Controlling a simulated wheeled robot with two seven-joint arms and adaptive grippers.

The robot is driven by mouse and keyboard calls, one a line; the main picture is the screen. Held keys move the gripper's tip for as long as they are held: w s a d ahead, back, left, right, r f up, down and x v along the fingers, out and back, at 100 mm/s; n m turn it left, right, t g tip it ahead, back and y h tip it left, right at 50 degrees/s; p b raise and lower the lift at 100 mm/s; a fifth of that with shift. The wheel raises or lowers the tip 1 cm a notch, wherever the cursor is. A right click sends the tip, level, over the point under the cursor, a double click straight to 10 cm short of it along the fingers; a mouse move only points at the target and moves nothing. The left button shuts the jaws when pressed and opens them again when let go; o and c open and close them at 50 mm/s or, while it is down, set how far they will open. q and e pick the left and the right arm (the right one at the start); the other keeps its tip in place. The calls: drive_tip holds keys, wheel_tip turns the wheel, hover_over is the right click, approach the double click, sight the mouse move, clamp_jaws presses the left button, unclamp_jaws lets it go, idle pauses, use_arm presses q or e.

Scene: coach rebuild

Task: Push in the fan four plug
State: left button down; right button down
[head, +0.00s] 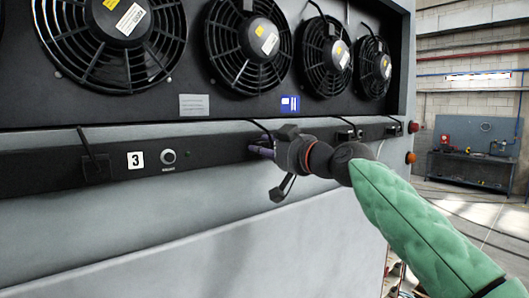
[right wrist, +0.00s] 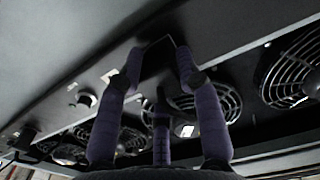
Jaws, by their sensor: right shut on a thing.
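My right gripper (head: 262,148) reaches to the dark strip below the fans, right of the label marked 3. In the right wrist view its purple fingers stand on both sides of a dark plug (right wrist: 158,58) at the strip, and it is shut on it. I take this to be the fan four plug, the one after label 3. The gripper hides most of the plug in the head view, where a black cable (head: 258,127) runs down behind it. I cannot tell how deep the plug sits. My left gripper is not in view.
Another plug (head: 95,168) sits at the left, beside label 3 (head: 135,159) and a knob (head: 168,156). More plugs (head: 348,134) sit further right along the strip. Large black fans (head: 248,45) line the recess above. The grey panel below is clear.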

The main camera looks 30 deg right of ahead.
drive_tip(key=shift+s+d+r, duration=0.15)
drive_tip(key=shift+s+r, duration=0.1)
drive_tip(key=shift+r, duration=0.25)
drive_tip(key=c, duration=1)
unclamp_jaws()
drive_tip(key=shift+o, duration=0.2)
drive_tip(key=shift+w+f, duration=0.2)
drive_tip(key=shift+w, duration=0.15)
drive_tip(key=shift+f, duration=0.1)
drive_tip(key=shift+s, duration=0.15)
drive_tip(key=s, duration=1.1)
drive_tip(key=shift+s+d, duration=0.4)
